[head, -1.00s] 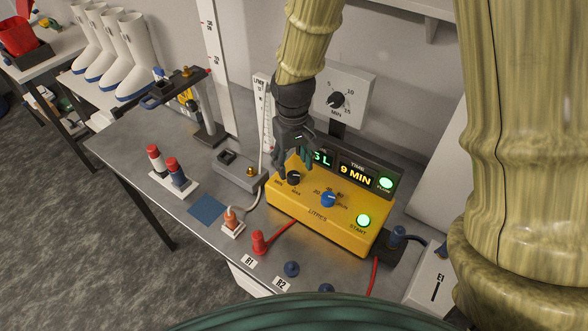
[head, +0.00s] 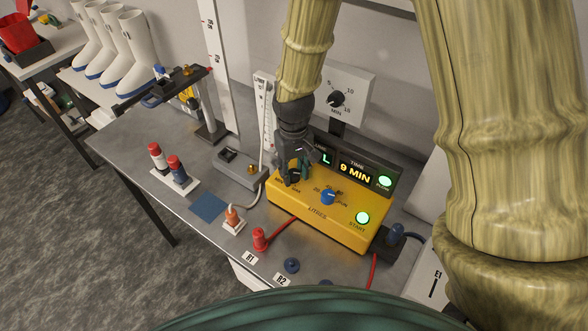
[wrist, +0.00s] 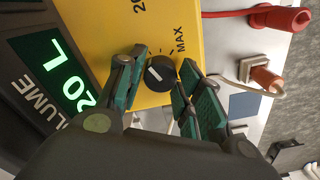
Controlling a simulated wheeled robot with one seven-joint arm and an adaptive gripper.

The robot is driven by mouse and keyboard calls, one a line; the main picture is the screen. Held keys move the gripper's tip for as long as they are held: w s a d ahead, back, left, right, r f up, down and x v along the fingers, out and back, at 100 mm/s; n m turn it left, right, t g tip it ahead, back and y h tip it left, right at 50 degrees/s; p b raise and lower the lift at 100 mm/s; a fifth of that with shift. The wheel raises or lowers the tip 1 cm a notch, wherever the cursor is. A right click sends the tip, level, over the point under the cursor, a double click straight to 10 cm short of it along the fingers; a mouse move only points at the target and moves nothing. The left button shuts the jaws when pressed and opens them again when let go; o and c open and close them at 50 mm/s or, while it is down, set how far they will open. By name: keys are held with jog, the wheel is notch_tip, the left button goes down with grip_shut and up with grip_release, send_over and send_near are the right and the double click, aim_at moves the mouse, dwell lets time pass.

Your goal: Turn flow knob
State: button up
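The black knob with a white pointer line (wrist: 160,73) sits on the yellow control box (head: 320,222), near the box's left end, with a MAX label beside it in the wrist view. My gripper (head: 292,177) is over this knob, pointing down. In the wrist view, its green-padded fingers (wrist: 162,82) stand apart on either side of the knob, with narrow gaps seeming to show. Contact cannot be made out. In the head view my gripper covers most of the knob.
A blue knob (head: 328,197) and a lit green START button (head: 363,218) are on the same box. The display (head: 356,171) behind reads 9 MIN; the wrist view shows 20 L. A grey switch box (head: 240,169) and an orange plug (head: 233,214) are to the left.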

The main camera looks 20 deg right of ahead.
aim_at(294, 172)
jog(key=c, duration=0.4)
jog(key=shift+m, duration=1.6)
jog(key=shift+c, duration=0.2)
jog(key=o, duration=1)
jog(key=shift+o, duration=0.2)
notch_tip(294, 172, up, 12)
